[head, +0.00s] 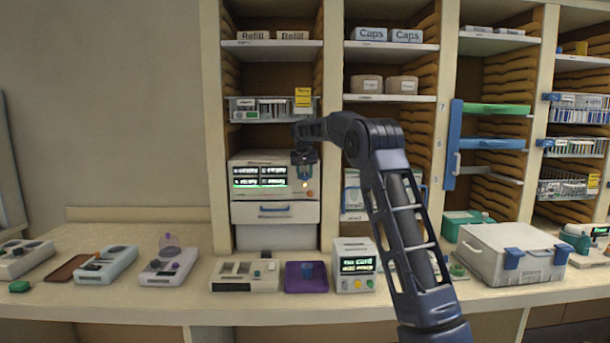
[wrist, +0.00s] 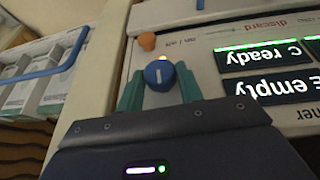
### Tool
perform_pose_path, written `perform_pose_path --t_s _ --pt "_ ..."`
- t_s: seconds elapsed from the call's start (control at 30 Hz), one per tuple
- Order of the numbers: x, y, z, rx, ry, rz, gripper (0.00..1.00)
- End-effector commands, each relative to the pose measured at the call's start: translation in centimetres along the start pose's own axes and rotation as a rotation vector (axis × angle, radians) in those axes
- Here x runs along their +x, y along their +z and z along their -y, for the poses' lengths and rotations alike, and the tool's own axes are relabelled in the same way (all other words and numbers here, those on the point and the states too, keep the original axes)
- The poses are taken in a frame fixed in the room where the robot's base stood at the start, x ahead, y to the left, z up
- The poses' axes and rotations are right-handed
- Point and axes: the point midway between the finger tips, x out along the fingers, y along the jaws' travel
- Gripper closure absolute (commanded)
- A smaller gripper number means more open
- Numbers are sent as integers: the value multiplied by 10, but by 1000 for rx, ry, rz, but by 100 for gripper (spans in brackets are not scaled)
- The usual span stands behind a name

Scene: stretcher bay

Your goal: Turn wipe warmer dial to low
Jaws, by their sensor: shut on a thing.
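The wipe warmer (head: 242,193) is a white unit with lit displays, standing in the left shelf bay. Its blue dial (wrist: 159,76) shows in the wrist view, with a white mark running nearly straight up and down the picture. A small yellow light glows just above the dial there. My gripper (head: 305,172) is at the warmer's right front. Its two teal fingers (wrist: 159,88) stand on either side of the dial and are shut on it. The small lettering by the dial is too blurred to read. In the head view my gripper largely hides the dial.
An orange knob (wrist: 147,41) sits close to the dial. A wire basket (head: 262,109) hangs above the warmer, and a drawer (head: 290,212) is below its displays. The counter holds several devices, including a purple tray (head: 293,284) and a white box with a green display (head: 343,247).

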Motion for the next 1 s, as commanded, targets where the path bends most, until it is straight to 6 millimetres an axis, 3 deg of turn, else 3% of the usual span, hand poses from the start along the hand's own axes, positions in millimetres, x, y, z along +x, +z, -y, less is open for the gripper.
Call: perform_pose_path --t_s 0.6,1.0 --pt "2 0 10 -180 432 -2 87" --pt "3 1 12 -247 596 -2 87"
